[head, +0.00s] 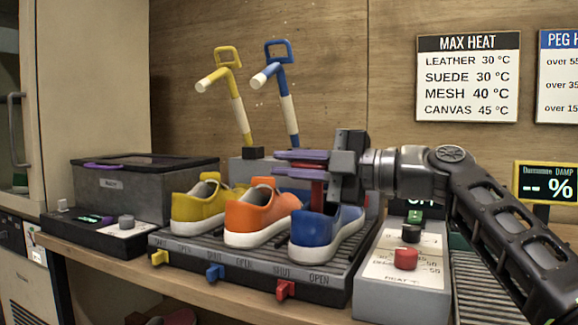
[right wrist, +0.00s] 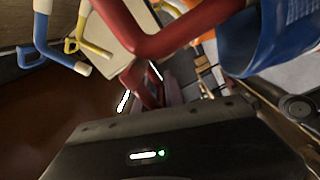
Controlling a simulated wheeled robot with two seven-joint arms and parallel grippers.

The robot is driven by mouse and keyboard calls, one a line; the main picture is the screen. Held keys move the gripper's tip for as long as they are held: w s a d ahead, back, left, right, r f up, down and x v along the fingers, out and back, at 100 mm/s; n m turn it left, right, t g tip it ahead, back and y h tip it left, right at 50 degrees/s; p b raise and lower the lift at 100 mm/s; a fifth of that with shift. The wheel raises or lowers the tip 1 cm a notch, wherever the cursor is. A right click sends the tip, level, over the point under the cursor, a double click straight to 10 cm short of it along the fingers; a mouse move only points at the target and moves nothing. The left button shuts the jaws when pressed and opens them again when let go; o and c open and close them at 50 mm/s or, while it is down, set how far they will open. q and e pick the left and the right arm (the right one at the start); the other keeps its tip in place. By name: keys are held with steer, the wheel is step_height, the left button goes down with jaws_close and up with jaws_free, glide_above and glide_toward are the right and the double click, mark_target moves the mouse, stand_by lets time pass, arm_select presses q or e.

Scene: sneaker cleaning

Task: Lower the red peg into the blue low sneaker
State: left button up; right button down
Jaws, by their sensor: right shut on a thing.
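The blue low sneaker (head: 330,234) stands at the right end of the row on the ribbed rack, toe away. My right gripper (head: 300,161) is above it, its purple fingers shut on the red peg (head: 318,190). The peg's stem hangs down to the sneaker's opening; its lower end is hidden, and I cannot tell how deep it sits. In the right wrist view the red peg (right wrist: 170,32) crosses the top, and the blue sneaker (right wrist: 262,38) appears at the right, partly cut off. My left gripper is not in view.
An orange sneaker (head: 260,217) and a yellow sneaker (head: 196,207) stand left of the blue one. Yellow (head: 236,105) and blue (head: 284,95) pegs stand behind. A control box with a red knob (head: 405,259) is at the right, a dark lidded box (head: 140,182) at the left.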

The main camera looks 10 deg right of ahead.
steer(key=shift+w+a+f, duration=0.1)
steer(key=shift+f, duration=0.6)
steer(key=c, duration=1.6)
jaws_free()
steer(key=shift+o, duration=0.5)
steer(key=shift+r, duration=0.15)
steer(key=shift+r, duration=0.1)
steer(key=shift+d, duration=0.2)
steer(key=v, duration=0.7)
steer(key=shift+s+d+b, duration=0.25)
steer(key=shift+d+b, duration=0.05)
steer(key=shift+s, duration=0.1)
